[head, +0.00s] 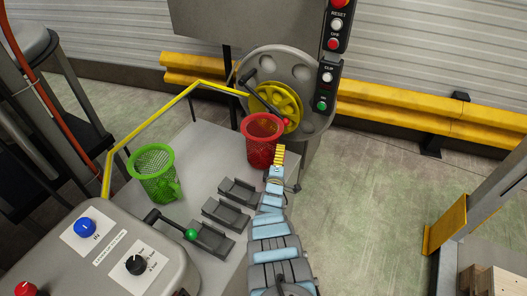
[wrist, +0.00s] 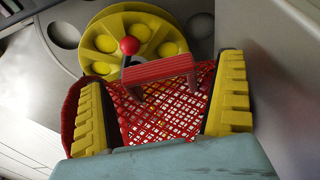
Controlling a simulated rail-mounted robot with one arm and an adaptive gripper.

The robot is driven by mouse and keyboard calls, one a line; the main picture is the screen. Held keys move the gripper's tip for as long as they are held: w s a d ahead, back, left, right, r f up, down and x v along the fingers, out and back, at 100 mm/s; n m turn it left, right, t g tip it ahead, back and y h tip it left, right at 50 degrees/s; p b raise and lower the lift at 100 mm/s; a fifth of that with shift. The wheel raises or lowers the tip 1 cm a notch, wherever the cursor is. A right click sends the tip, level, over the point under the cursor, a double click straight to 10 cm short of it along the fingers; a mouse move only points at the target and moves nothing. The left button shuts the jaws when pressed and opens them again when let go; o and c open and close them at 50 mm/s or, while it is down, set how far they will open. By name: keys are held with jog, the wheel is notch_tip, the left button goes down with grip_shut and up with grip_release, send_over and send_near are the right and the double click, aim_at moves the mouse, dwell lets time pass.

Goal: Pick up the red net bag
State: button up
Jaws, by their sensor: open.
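The red net bag (head: 262,142) stands upright on the grey table, below the yellow wheel of the machine. In the wrist view its red mesh (wrist: 165,112) and a flat red handle (wrist: 158,69) lie between the two yellow ribbed fingers of my gripper (wrist: 162,110). The gripper is open, with one finger on each side of the mesh. Whether the fingers touch the bag I cannot tell. In the head view my gripper (head: 279,158) reaches the right side of the bag, and the far finger is hidden.
A green net basket (head: 154,174) stands at the left of the table (head: 200,150). Grey holders (head: 225,213) and a green-knobbed lever (head: 191,234) are left of my arm. The yellow wheel (head: 275,104) with a red-knobbed handle (wrist: 129,46) is just behind the bag.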

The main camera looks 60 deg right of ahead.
jog(key=shift+w+d, duration=0.15)
jog(key=shift+d, duration=0.1)
jog(key=c, duration=1.2)
jog(key=shift+c, duration=0.2)
